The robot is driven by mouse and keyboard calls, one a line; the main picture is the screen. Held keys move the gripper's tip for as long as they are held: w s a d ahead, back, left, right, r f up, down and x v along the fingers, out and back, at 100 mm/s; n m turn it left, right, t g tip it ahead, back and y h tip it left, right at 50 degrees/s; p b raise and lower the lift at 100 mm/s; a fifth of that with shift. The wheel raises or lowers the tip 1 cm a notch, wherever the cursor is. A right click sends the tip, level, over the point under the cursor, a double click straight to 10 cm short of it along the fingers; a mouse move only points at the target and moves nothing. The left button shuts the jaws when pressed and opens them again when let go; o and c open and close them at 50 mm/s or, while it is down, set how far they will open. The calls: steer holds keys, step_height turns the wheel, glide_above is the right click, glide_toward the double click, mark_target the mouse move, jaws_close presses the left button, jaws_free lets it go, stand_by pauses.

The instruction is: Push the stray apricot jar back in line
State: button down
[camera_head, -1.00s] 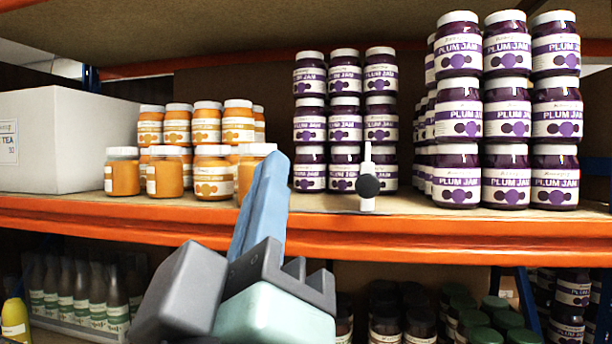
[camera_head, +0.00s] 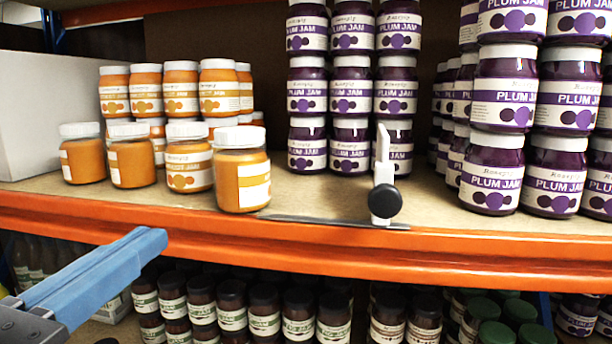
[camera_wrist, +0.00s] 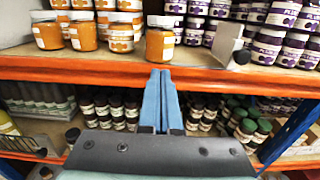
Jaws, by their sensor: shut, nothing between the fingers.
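Several orange apricot jars with white lids stand at the left of the shelf. The stray jar (camera_head: 241,180) is the rightmost of the front ones. It stands upright, farther forward than its neighbours and close to the shelf's front edge, with its label turned partly right. It also shows in the wrist view (camera_wrist: 159,47), just above my fingertips. The neighbouring front jar (camera_head: 188,165) stands to its left and farther back. My gripper (camera_head: 152,243) has blue fingers, shut and empty. It is in front of the orange shelf beam, apart from the jar; it also shows in the wrist view (camera_wrist: 160,75).
A white divider (camera_head: 382,165) with a black knob stands right of the stray jar at the shelf edge, with bare shelf between. Plum jam stacks (camera_head: 350,100) stand behind and right. A white box (camera_head: 50,115) is at the left. Dark jars (camera_head: 265,315) fill the shelf below.

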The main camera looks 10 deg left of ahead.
steer(key=shift+w, duration=0.65)
steer(key=p, duration=0.3)
glide_toward(232, 185)
steer(key=w, duration=0.5)
steer(key=shift+w+r, duration=0.2)
steer(key=shift+w, duration=0.15)
steer(key=shift+w+f, duration=0.15)
steer(key=shift+w, duration=0.45)
steer(key=w, duration=0.6)
steer(key=shift+d+p, duration=0.2)
steer(key=shift+p, duration=0.1)
steer(key=shift+s, duration=0.1)
